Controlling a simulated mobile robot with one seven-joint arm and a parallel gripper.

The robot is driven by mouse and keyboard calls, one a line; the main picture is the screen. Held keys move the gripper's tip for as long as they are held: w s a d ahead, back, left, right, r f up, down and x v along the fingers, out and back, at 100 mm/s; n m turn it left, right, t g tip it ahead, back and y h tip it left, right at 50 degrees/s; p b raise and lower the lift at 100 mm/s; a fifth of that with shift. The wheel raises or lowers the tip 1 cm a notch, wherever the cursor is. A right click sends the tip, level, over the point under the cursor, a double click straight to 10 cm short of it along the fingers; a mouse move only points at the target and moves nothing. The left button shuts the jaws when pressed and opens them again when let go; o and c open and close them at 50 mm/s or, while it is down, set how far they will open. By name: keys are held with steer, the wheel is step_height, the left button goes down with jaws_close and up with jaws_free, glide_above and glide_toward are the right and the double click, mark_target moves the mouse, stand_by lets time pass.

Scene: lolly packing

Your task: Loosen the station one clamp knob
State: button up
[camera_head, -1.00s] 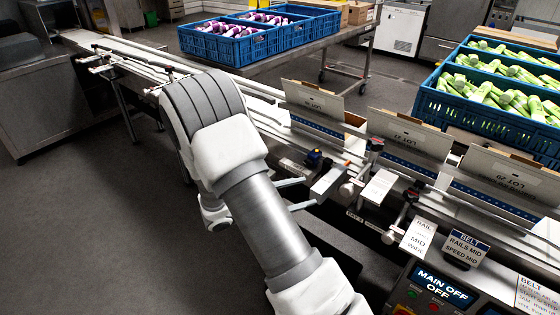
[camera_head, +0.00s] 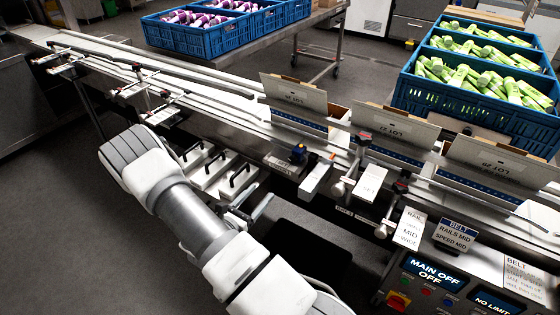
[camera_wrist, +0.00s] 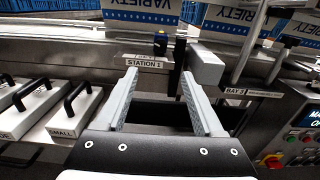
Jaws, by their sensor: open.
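My gripper (camera_wrist: 160,75) is open and empty, its two grey fingers apart over the front of the conveyor. The STATION 1 label (camera_wrist: 144,64) shows just beyond the left fingertip, and it is also on the conveyor's front edge in the head view (camera_head: 282,166). A black knob with a red ring (camera_head: 365,138) stands on a rail post to the right of that label. A second such knob (camera_head: 401,184) stands farther right. I cannot tell which knob is the station one clamp knob. A pale grey block (camera_wrist: 207,66) stands beyond the right finger.
White plates with black handles (camera_head: 207,170) sit left of my gripper. Open cartons (camera_head: 295,95) stand along the conveyor. A blue and yellow button (camera_head: 298,153) is above the station label. The control panel (camera_head: 436,285) is at lower right. Blue crates (camera_head: 470,85) stand behind.

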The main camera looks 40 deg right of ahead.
mark_target(292, 160)
steer(key=x, duration=1.7)
steer(key=shift+d, duration=0.15)
steer(key=shift+c, duration=0.2)
jaws_close()
